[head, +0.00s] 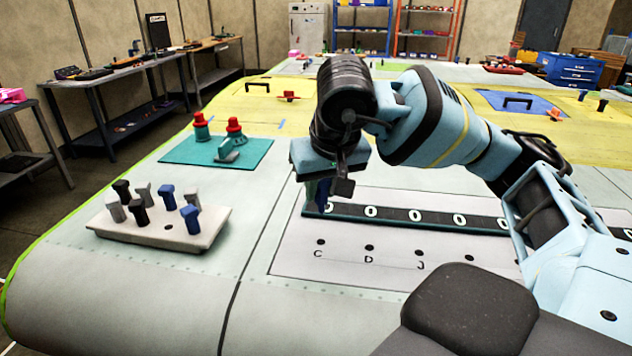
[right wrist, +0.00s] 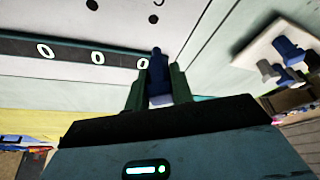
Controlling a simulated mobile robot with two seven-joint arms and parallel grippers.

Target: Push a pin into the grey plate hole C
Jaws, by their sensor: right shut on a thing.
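My right gripper (head: 319,200) is shut on a blue pin (right wrist: 157,72), which stands between its two fingers in the right wrist view. In the head view the gripper is at the left end of the dark strip, just behind hole C (head: 320,241). Hole C, marked by its letter, is in the pale grey plate (head: 300,262) and looks empty. It also shows in the right wrist view (right wrist: 153,18), beyond the pin's end and apart from it. How high the pin is above the plate is hard to tell. My left gripper is not in view.
The dark strip with white rings (head: 430,217) runs behind the row of holes. A white pin block (head: 150,236) with several black, grey and blue pins stands at left. A teal mat (head: 185,152) with red-topped items lies behind it. The plate's front is clear.

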